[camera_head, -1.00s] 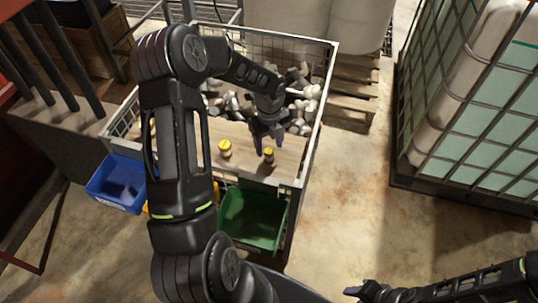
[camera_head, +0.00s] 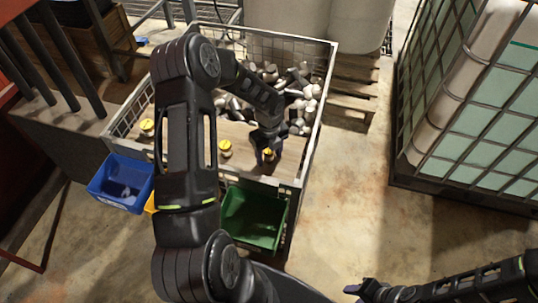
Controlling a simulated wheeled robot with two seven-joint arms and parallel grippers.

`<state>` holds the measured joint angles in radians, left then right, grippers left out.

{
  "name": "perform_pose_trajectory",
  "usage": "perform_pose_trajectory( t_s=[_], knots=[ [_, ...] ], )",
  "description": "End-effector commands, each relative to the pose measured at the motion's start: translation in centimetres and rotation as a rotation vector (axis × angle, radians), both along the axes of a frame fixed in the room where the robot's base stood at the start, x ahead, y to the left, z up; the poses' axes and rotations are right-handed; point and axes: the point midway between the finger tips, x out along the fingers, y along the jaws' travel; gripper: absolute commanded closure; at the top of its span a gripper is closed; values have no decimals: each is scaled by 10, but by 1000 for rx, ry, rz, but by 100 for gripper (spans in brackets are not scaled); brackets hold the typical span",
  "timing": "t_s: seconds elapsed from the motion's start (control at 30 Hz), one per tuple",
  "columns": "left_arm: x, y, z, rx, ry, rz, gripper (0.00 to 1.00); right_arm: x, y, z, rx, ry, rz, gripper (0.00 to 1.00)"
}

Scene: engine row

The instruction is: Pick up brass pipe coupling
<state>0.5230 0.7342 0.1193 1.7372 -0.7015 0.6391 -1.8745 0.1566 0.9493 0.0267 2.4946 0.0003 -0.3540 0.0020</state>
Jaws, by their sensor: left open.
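Three small brass-yellow pieces stand on the bare wooden floor at the near side of a wire-mesh crate (camera_head: 313,150). One brass piece (camera_head: 268,155) is at the right, one brass piece (camera_head: 225,148) is in the middle, and one brass piece (camera_head: 147,127) is at the left. I cannot tell their exact shape at this size. My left gripper (camera_head: 267,157) points down with its open fingers around or right beside the right-hand brass piece, partly hiding it. My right gripper (camera_head: 353,291) is low at the bottom right, away from the crate; its jaws are unclear.
Many grey metal parts (camera_head: 292,90) lie heaped at the crate's far side. A blue bin (camera_head: 120,185) and a green bin (camera_head: 252,218) hang at the crate's near side, with a yellow bin mostly hidden between them. A caged tank (camera_head: 480,110) stands at the right. Concrete floor lies clear between.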

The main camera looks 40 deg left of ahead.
Motion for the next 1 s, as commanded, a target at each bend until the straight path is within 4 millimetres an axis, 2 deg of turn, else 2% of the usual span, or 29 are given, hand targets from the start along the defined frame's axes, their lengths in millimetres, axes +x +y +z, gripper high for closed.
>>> perform_pose_trajectory(
  t_s=[0.33,1.0],
  knots=[
    [0,0,0,0,0,0,46,0,0,0,0,0,0,64],
    [0,0,0,0,0,-1,100,0,0,0,0,0,0,64]
  ],
)
